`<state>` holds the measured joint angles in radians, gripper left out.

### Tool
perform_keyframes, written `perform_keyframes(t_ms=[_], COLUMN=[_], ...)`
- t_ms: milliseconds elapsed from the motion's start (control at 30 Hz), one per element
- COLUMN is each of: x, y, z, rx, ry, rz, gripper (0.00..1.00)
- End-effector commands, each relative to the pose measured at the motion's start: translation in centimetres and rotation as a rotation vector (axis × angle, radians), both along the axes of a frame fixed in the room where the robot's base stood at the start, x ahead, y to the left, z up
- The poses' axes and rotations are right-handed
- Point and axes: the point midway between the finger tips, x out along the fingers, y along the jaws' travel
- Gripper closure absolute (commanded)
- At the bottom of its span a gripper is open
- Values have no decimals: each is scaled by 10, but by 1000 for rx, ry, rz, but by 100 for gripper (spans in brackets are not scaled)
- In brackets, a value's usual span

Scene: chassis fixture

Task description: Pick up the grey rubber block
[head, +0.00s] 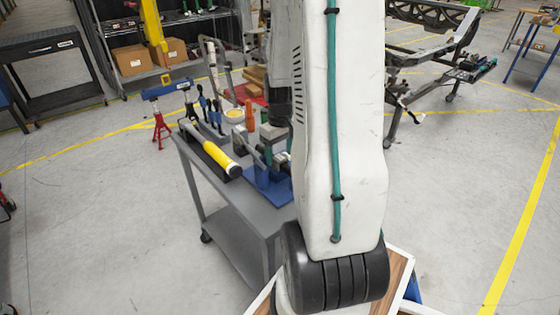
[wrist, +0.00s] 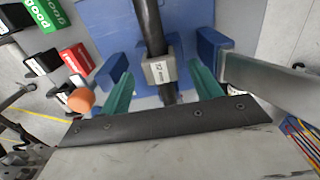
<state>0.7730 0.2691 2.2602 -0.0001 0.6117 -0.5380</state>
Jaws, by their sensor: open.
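The grey rubber block (wrist: 160,71) carries a small white printed label and sits around a black bar (wrist: 149,27) in the wrist view. My gripper (wrist: 160,68) is open. Its two teal fingers stand on either side of the block, with a visible gap on each side. Whether the fingertips are at the block's depth I cannot tell. The bar runs over a blue plate (wrist: 190,14) between two blue uprights (wrist: 114,62) (wrist: 212,50). In the head view my arm hides much of this blue fixture (head: 270,186), and the block cannot be made out clearly.
The grey cart (head: 217,187) also holds a yellow-handled tool (head: 214,153), several blue-handled tools and an orange handle (head: 249,114); the orange end shows near my left finger (wrist: 81,100). Green (wrist: 47,12) and red (wrist: 75,57) labelled boxes lie left.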

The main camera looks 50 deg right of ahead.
Motion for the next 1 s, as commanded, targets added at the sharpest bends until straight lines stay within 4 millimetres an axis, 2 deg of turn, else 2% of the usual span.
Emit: perform_keyframes(t_ms=[100, 200, 433, 467, 600, 667, 1000], x=[-1, -1, -1, -1, -1, -1, -1], y=[1, 1, 1, 1, 1, 1, 1], z=[-18, -25, -27, -27, -27, -27, -25], rx=[3, 1, 0, 0, 0, 0, 0], ry=[2, 2, 0, 0, 0, 0, 0], rz=[0, 0, -1, -1, -1, -1, 0], gripper=[36, 36, 36, 39, 78, 94, 94])
